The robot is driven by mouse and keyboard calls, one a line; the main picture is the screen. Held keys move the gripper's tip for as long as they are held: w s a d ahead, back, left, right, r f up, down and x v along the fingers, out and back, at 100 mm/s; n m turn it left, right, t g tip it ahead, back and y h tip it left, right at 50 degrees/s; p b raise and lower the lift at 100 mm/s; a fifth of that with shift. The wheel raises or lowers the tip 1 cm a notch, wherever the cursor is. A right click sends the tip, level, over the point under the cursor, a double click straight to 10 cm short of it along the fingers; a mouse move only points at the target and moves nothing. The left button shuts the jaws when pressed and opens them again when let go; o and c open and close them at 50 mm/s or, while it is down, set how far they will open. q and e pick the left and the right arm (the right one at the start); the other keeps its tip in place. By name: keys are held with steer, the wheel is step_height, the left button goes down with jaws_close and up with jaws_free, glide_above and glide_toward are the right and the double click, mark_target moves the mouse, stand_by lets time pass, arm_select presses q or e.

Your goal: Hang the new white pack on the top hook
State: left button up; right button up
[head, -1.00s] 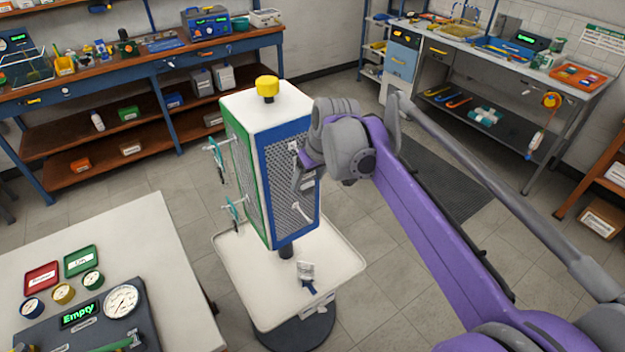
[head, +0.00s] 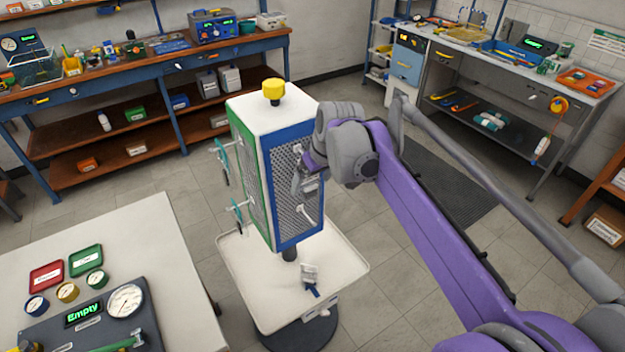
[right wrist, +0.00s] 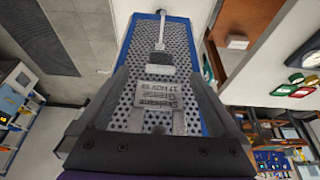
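My right gripper (right wrist: 158,92) is at the perforated blue-framed face of the upright stand (head: 300,205), with its two fingers spread apart. A lower white hook (head: 308,222) is bare. Another whitish pack (head: 310,273) with a blue end lies on the tray. My left gripper is not visible.
The stand carries a yellow knob (head: 273,91) on top and teal-handled items on its green side. The white tray (head: 250,290) surrounds its foot. A table (head: 150,235) with gauges and an "Empty" display stands at left. Workbenches line the back.

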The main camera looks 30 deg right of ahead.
steer(key=shift+r, duration=0.1)
steer(key=v, duration=1.1)
steer(key=s+a+f, duration=0.5)
steer(key=s+f, duration=0.3)
steer(key=f, duration=0.3)
steer(key=s+a+f+t, duration=0.1)
steer(key=s+a+f, duration=0.4)
steer(key=s+f, duration=0.3)
step_height(320, 180, down, 5)
steer(key=shift+s+a+r+m, duration=0.25)
steer(key=shift+s+a+m, duration=0.1)
steer(key=shift+m, duration=0.05)
stand_by(0.4)
